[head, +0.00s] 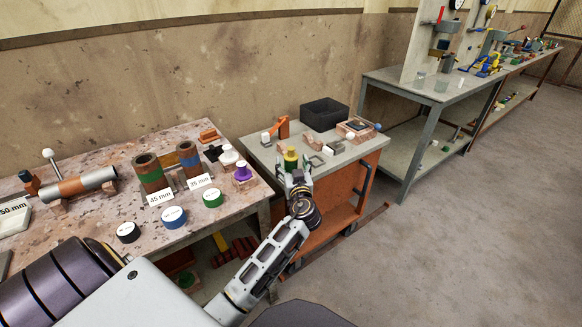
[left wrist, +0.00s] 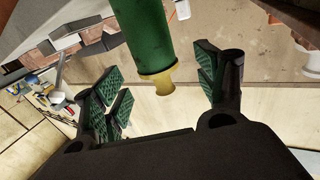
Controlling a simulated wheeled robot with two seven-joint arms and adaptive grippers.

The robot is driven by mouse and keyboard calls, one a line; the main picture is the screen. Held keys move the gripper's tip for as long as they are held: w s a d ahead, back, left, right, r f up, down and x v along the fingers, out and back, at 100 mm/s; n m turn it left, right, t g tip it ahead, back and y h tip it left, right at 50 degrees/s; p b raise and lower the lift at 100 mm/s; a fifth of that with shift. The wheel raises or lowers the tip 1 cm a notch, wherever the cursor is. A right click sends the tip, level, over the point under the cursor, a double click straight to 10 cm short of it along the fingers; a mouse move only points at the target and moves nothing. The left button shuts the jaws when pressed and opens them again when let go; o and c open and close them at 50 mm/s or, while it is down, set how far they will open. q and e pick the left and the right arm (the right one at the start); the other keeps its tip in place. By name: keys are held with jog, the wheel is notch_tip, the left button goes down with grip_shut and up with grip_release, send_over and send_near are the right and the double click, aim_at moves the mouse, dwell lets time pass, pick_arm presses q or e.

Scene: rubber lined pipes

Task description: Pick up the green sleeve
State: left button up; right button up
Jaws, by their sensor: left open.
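The green sleeve (left wrist: 143,32) hangs into the left wrist view from the top, with a yellow flanged plug (left wrist: 158,84) at its end. In the head view the yellow top (head: 290,152) shows at the front of the small cart, with a little green below it; my gripper hides part of it. My left gripper (head: 296,178) is open at the sleeve. In the left wrist view its fingers (left wrist: 163,90) stand on either side of the sleeve's line, with visible gaps. I see no contact. My right gripper is not in view.
The cart top (head: 355,150) also carries a black bin (head: 324,114), an orange bracket (head: 283,127) and a wooden box (head: 357,128). The left table holds upright pipes (head: 150,172), a purple piece (head: 242,171) and several labelled caps. Floor at right is clear.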

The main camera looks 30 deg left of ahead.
aim_at(292, 156)
pick_arm(q)
jog(key=x, duration=0.3)
jog(key=shift+w, duration=0.25)
jog(key=shift+w+a+f, duration=0.1)
jog(key=shift+w+a, duration=0.3)
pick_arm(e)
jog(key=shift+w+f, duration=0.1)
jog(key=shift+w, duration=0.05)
pick_arm(q)
jog(key=c, duration=1.5)
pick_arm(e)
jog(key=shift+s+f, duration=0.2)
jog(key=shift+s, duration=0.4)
pick_arm(q)
jog(key=shift+w+r, duration=0.1)
jog(key=shift+r, duration=0.55)
notch_tip(292, 156, up, 8)
jog(key=shift+f+p, duration=0.25)
jog(key=shift+p, duration=0.55)
jog(key=shift+r, duration=0.7)
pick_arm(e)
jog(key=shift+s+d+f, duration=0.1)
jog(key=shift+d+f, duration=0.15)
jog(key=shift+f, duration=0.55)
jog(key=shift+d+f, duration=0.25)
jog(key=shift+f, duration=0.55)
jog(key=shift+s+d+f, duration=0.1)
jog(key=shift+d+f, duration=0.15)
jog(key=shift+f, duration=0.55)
